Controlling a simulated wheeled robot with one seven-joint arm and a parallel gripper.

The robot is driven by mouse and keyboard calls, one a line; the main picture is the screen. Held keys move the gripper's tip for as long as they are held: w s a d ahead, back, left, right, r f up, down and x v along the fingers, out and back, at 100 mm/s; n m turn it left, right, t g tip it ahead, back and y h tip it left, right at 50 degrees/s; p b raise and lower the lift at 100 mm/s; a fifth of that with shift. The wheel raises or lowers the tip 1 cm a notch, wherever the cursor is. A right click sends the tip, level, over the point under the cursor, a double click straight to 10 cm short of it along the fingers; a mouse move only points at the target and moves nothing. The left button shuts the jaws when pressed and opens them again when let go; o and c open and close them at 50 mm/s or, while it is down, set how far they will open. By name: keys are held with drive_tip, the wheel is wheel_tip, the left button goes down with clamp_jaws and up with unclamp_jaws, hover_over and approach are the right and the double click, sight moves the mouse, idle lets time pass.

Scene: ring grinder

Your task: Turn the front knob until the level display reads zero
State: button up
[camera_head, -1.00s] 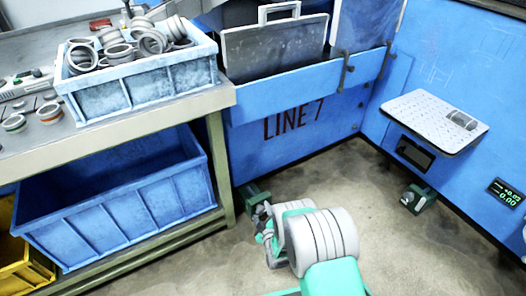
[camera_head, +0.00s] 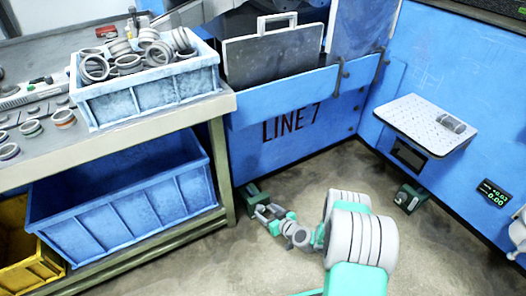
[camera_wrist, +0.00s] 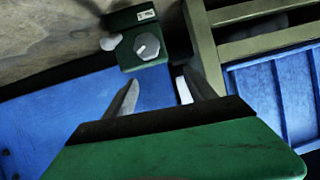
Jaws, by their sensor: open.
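A green levelling foot box (camera_head: 253,193) sits on the floor at the left end of the blue machine. In the wrist view its dark grey round knob (camera_wrist: 147,46) with a pale mark faces me. A second green box (camera_head: 410,197) sits further right; which knob counts as front is not labelled. My gripper (camera_head: 266,212) is low, close to the left box. In the wrist view my gripper (camera_wrist: 157,92) is open and empty, its fingertips short of the knob, apart from it. The level display (camera_head: 495,192) at right has small green digits, apparently +0.03 above and 0.00 below.
A workbench (camera_head: 225,102) with a light blue bin of rings (camera_head: 150,98) stands at left, its green leg near my gripper. A large blue crate (camera_head: 120,205) is underneath. A perforated shelf (camera_head: 425,122) juts from the machine.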

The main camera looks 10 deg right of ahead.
wheel_tip(320, 180, up, 32)
drive_tip(key=w+a+n+g+p, duration=0.1)
drive_tip(key=g+p, duration=0.3)
drive_tip(key=p, duration=0.9)
drive_tip(key=shift+w+a+r+n+g, duration=0.2)
drive_tip(key=shift+w+a+n+g, duration=0.2)
drive_tip(key=shift+w+a, duration=0.1)
